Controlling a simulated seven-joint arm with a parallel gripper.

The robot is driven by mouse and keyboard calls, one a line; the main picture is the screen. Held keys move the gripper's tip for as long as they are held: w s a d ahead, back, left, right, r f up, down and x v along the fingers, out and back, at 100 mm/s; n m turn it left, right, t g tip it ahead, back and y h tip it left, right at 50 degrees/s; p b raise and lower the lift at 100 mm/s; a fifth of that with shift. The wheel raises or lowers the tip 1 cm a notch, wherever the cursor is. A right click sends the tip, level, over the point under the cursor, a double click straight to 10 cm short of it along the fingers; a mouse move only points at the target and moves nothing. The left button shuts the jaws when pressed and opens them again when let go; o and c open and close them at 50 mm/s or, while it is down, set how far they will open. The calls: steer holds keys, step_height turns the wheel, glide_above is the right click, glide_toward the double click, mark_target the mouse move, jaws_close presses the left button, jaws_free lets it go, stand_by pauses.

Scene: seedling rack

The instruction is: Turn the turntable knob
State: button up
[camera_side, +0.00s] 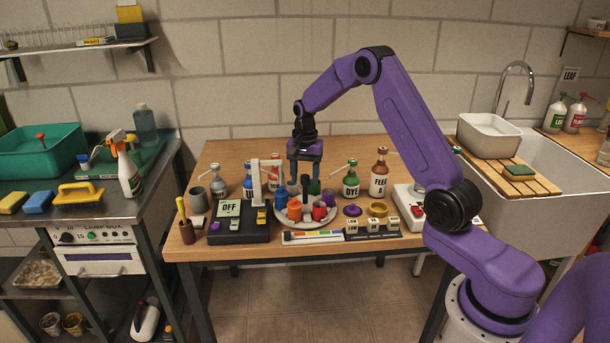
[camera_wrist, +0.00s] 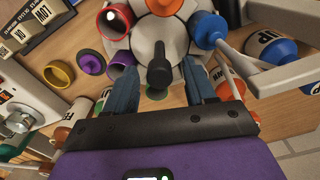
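The turntable (camera_side: 338,221) is a pale round disc on the wooden table, carrying several coloured cups around its edge. In the wrist view its pale, dark-lined top (camera_wrist: 147,38) shows with the black upright knob (camera_wrist: 160,72) near its middle. My gripper (camera_side: 305,178) points down above the turntable. In the wrist view its two blue fingers (camera_wrist: 160,76) are apart, with the knob showing between them and nothing gripped. I cannot tell whether the fingertips are down at the knob's height.
A black box with an OFF display (camera_side: 230,208) and a white post stand close on the left. Bottles, including a green one (camera_side: 351,184) and a brown one (camera_side: 379,178), stand behind. A colour strip (camera_side: 312,237) and lettered blocks (camera_side: 372,227) lie in front.

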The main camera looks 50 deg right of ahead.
step_height(320, 180, up, 17)
steer(key=shift+r, duration=0.2)
stand_by(0.5)
stand_by(0.3)
steer(key=s+a+f+n, duration=0.1)
steer(key=s+a+n, duration=0.55)
steer(key=a, duration=0.35)
steer(key=s+a+n, duration=0.5)
steer(key=s+a, duration=0.2)
steer(key=a, duration=0.2)
steer(key=s+f+n, duration=0.3)
steer(key=s+n, duration=0.3)
steer(key=s, duration=0.6)
steer(key=s+f+n, duration=0.3)
steer(key=s+n, duration=0.4)
steer(key=s, duration=0.6)
steer(key=shift+s+a+f, duration=0.15)
steer(key=shift+s+a, duration=0.15)
steer(key=shift+a, duration=0.05)
